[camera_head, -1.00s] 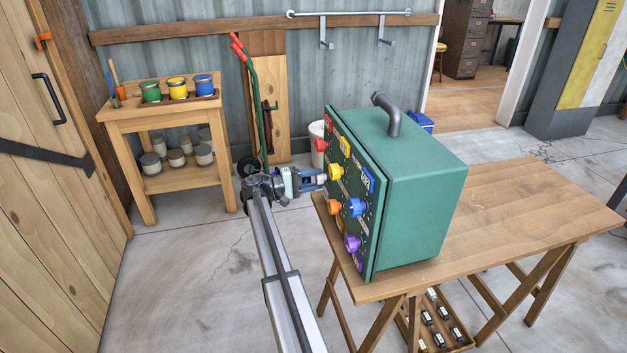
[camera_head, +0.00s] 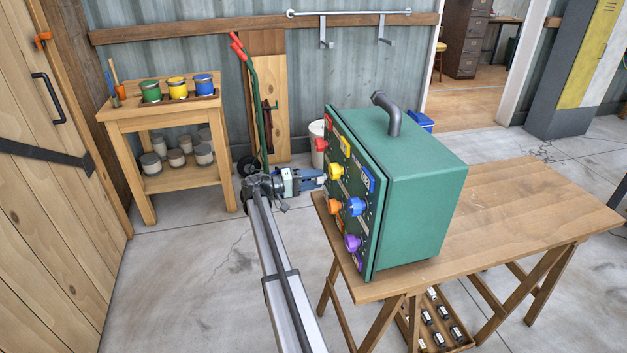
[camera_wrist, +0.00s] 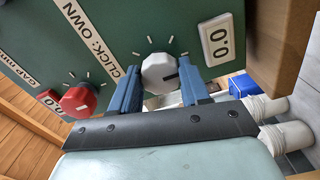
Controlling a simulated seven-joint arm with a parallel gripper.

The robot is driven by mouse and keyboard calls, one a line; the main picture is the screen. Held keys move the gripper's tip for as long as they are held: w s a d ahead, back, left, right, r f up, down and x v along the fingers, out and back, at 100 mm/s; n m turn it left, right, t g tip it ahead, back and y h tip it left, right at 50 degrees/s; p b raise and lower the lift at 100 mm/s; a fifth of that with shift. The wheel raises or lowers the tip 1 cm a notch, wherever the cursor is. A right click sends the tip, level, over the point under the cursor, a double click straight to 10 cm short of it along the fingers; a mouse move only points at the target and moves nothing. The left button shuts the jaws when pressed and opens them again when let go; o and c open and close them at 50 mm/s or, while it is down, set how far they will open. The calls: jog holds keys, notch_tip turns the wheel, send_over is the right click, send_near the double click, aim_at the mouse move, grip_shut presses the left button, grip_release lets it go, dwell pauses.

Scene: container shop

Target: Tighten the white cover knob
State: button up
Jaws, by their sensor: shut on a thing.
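The white knob (camera_wrist: 158,72) sits on the dark green panel (camera_wrist: 120,20) in the wrist view, with a dark pointer line toward the right and white ticks around it. My gripper (camera_wrist: 160,80) has one blue finger on each side of the knob and is shut on it. In the head view my gripper (camera_head: 322,180) reaches from the left to the front of the green box (camera_head: 430,180); the white knob is hard to make out there.
A red knob (camera_wrist: 78,101) is beside it at the left, and a white "00" plate (camera_wrist: 219,39) at the right. Yellow (camera_head: 336,172), orange (camera_head: 335,207), blue (camera_head: 356,207) and purple (camera_head: 352,243) knobs stick out of the panel. The box stands on a wooden table (camera_head: 520,210).

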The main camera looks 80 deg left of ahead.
jog(key=o, duration=1.1)
jog(key=shift+c, duration=0.2)
jog(key=shift+s, duration=0.1)
jog(key=s, duration=1.3)
jog(key=shift+s, duration=0.3)
